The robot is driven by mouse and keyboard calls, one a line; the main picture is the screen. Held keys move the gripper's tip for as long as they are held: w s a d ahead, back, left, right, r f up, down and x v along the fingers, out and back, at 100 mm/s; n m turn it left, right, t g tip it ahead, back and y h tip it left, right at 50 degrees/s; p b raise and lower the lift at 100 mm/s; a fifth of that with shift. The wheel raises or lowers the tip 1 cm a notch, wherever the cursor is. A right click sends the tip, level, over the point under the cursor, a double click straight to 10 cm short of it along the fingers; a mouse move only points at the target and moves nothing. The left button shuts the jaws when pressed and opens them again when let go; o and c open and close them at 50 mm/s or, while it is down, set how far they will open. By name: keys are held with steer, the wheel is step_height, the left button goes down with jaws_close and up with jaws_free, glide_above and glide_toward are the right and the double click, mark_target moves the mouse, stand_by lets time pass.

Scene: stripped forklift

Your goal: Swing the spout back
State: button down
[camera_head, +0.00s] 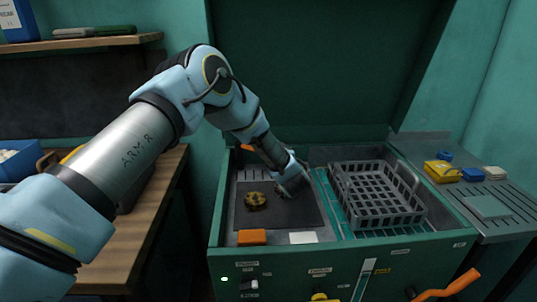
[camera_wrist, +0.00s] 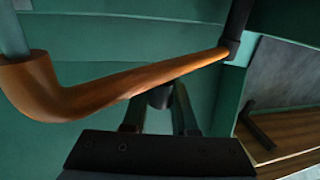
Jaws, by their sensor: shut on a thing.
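The spout (camera_wrist: 120,90) is an orange-brown tube that bends at the left and runs across the wrist view to a dark upright fitting at the upper right. My gripper (camera_wrist: 157,100) is shut on the spout, its two fingers on either side of a short dark stub just under the tube. In the head view my gripper (camera_head: 291,186) is low over the left part of the green washer basin (camera_head: 230,222). Only a small orange bit of the spout (camera_head: 247,147) shows there, behind my arm; the rest is hidden.
A round yellow-and-black part (camera_head: 255,201) lies on the dark mat left of my gripper. A grey wire basket (camera_head: 377,195) stands to the right. The raised green lid (camera_head: 320,70) rises behind. A wooden bench (camera_head: 130,235) stands at left, and an orange lever (camera_head: 450,288) sticks out in front.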

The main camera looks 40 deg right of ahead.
steer(key=w+d+n+y+b, duration=0.1)
steer(key=w+d+b, duration=0.1)
steer(key=b, duration=0.1)
steer(key=w+d+n+t+y+b, duration=0.1)
steer(key=w+d+y+b, duration=0.1)
steer(key=b, duration=0.1)
stand_by(0.3)
steer(key=shift+w, duration=0.1)
steer(key=c, duration=0.7)
jaws_free()
steer(key=b+v, duration=0.3)
steer(key=v, duration=0.8)
